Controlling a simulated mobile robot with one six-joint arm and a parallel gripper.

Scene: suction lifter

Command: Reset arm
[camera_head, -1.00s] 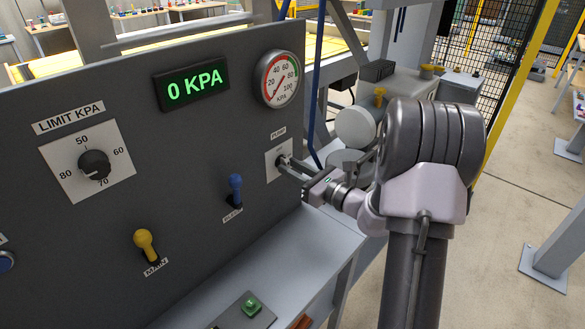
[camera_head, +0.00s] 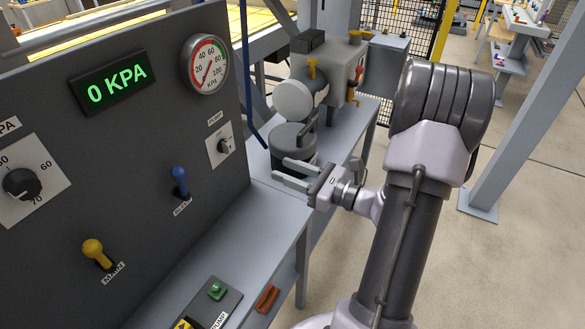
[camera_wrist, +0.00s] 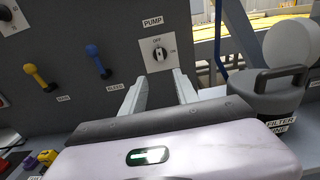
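My gripper (camera_head: 279,174) is open and empty, in front of the grey control panel (camera_head: 140,150), with clear space between its fingers and the panel. In the wrist view the two fingers (camera_wrist: 160,88) stand apart, below the PUMP knob (camera_wrist: 160,52). The PUMP knob also shows in the head view (camera_head: 224,146), to the upper left of the fingers. Its pointer sits near the upright, by the OFF mark. The digital display (camera_head: 108,85) reads 0 KPA.
A filter canister (camera_head: 291,144) with a handle stands on the bench close behind my gripper. The panel carries a gauge (camera_head: 206,65), a blue lever (camera_head: 180,180), a yellow lever (camera_head: 98,252) and a limit dial (camera_head: 22,184). A green button (camera_head: 216,290) sits on the bench front.

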